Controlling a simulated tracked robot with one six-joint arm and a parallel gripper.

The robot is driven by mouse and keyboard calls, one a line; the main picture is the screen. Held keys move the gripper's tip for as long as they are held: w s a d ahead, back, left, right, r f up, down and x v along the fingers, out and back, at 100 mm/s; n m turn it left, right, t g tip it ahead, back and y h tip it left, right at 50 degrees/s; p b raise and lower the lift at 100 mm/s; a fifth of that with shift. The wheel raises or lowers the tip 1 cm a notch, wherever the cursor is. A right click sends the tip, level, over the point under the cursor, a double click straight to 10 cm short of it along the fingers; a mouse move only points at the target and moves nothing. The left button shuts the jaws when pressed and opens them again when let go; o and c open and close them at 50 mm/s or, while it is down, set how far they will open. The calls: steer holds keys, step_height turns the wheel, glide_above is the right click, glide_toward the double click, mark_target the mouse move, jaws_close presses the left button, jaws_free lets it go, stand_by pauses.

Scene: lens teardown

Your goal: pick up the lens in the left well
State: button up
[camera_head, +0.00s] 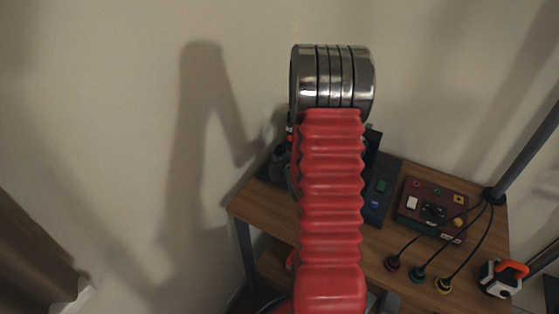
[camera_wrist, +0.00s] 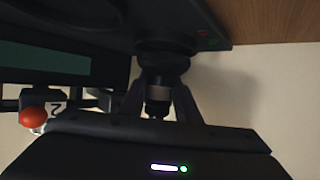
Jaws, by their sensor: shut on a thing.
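In the wrist view, the lens (camera_wrist: 158,92) is a small dark cylinder with a grey band and a wider dark rim. My gripper (camera_wrist: 160,104) is shut on it, one finger on each side. The rim of the lens lies close against the dark tray (camera_wrist: 221,36); I cannot tell whether they touch. The wells are mostly hidden, so I cannot tell which one the lens is at. In the head view, the tray (camera_head: 389,171) shows to the right of my red arm, which hides the lens and my gripper.
A dark red box (camera_head: 432,207) with coloured parts stands on the wooden table (camera_head: 350,262). Several cables with coloured plugs lie in front of it. An orange and black device (camera_head: 503,276) is at the right. The wrist view shows a red ball (camera_wrist: 33,116) and a teal panel (camera_wrist: 40,57) at left.

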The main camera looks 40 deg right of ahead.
step_height(320, 180, up, 16)
steer(key=shift+f, duration=0.2)
steer(key=shift+w, duration=0.15)
stand_by(0.7)
